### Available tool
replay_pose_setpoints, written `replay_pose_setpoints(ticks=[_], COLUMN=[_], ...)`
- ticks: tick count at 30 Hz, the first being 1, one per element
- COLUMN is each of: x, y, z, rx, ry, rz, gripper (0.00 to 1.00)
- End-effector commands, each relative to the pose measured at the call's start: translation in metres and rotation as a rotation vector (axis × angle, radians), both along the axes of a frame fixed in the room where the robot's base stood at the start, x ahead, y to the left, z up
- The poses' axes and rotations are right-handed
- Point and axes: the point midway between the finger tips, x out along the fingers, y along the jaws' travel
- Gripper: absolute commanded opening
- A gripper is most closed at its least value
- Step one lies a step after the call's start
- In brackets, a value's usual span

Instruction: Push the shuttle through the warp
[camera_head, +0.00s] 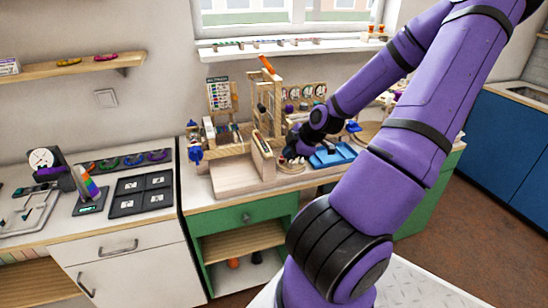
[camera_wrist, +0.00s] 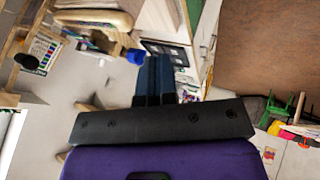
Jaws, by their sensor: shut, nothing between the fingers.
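A wooden loom-like frame (camera_head: 235,178) stands on the counter over the green drawer, with an upright part and an orange bar (camera_head: 268,65) at its top. I cannot make out the shuttle or single warp threads for certain. My gripper (camera_head: 290,152) is close to the right side of the frame, low over the counter; I cannot tell if it touches anything. In the wrist view my gripper (camera_wrist: 153,82) has its two dark fingers together, with nothing seen between them. A pale wooden part (camera_wrist: 95,18) shows at the upper left of that view, apart from the fingers.
A blue tray (camera_head: 333,156) lies right of my gripper. A blue clamp-like piece (camera_head: 195,154) is at the frame's left. A black board with pale squares (camera_head: 141,192) lies on the left counter. A chart (camera_head: 220,94) and round dials stand behind.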

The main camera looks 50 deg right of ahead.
Motion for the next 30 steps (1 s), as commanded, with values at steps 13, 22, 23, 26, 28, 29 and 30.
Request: replay_pose_setpoints(ticks=[13, 22, 23, 26, 28, 29, 30], x=[0.026, 0.051, 0.054, 0.064, 0.069, 0.071, 0.073], y=[0.005, 0.001, -0.001, -0.007, -0.010, -0.011, -0.011], z=[-0.035, -0.056, -0.056, -0.056, -0.056, -0.056, -0.056], rx=[0.000, -0.002, 0.000, -0.001, 0.000, -0.001, -0.001], ry=[0.002, 0.000, 0.000, 0.001, 0.001, 0.001, 0.001], rz=[0.003, 0.000, 0.000, 0.000, 0.000, 0.001, 0.001], gripper=[0.00, 0.00, 0.00, 0.00, 0.00, 0.00, 0.00])
